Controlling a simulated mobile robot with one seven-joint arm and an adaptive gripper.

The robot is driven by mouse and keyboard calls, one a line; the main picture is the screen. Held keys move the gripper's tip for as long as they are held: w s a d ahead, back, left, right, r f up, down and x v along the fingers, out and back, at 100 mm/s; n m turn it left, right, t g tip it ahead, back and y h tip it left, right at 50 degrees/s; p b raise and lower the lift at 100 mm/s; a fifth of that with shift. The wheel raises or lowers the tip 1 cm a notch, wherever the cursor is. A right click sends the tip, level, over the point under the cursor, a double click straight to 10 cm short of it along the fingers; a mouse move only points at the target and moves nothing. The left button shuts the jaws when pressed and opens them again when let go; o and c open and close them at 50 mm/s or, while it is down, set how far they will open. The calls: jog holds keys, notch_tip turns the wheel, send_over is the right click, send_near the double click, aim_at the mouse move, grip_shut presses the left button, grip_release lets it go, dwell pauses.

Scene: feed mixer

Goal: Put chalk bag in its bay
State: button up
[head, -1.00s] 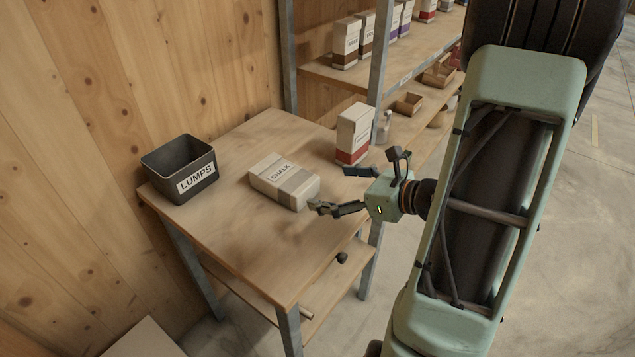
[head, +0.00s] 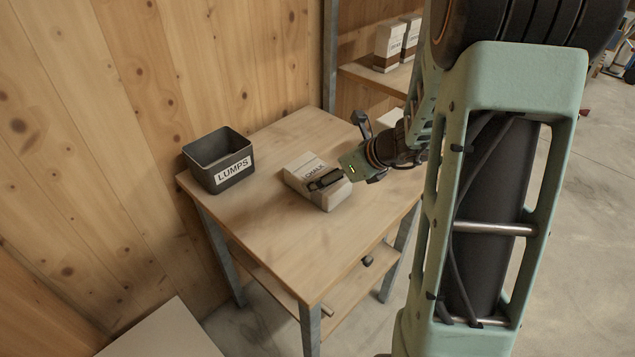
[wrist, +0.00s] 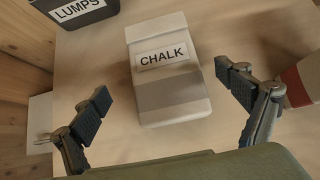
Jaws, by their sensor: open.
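The chalk bag (head: 298,167) lies flat on the wooden table, a pale block with a grey band and a CHALK label. In the wrist view the chalk bag (wrist: 170,90) lies ahead of and between my open fingers, with a gap on both sides. My gripper (wrist: 170,100) is open and empty. In the head view my gripper (head: 341,151) is over the right end of the bag and hides part of it. I cannot tell the height between them. The bag's bay cannot be made out in these frames.
A dark bin (head: 218,162) labelled LUMPS stands at the table's back left corner by the wooden wall. A shelf rack with bags (head: 388,48) stands behind. A red and white bag (wrist: 300,82) is right of my gripper. The table's front (head: 300,260) is clear.

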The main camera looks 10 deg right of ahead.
aim_at(320, 175)
jog(key=shift+d+b+x, duration=0.15)
jog(key=shift+b+x, duration=0.15)
jog(key=shift+x, duration=1.3)
jog(key=shift+d+b+x, duration=0.15)
jog(key=shift+b+x, duration=0.1)
jog(key=shift+x, duration=1.35)
jog(key=shift+w, duration=0.1)
jog(key=shift+r, duration=0.1)
jog(key=c, duration=2.1)
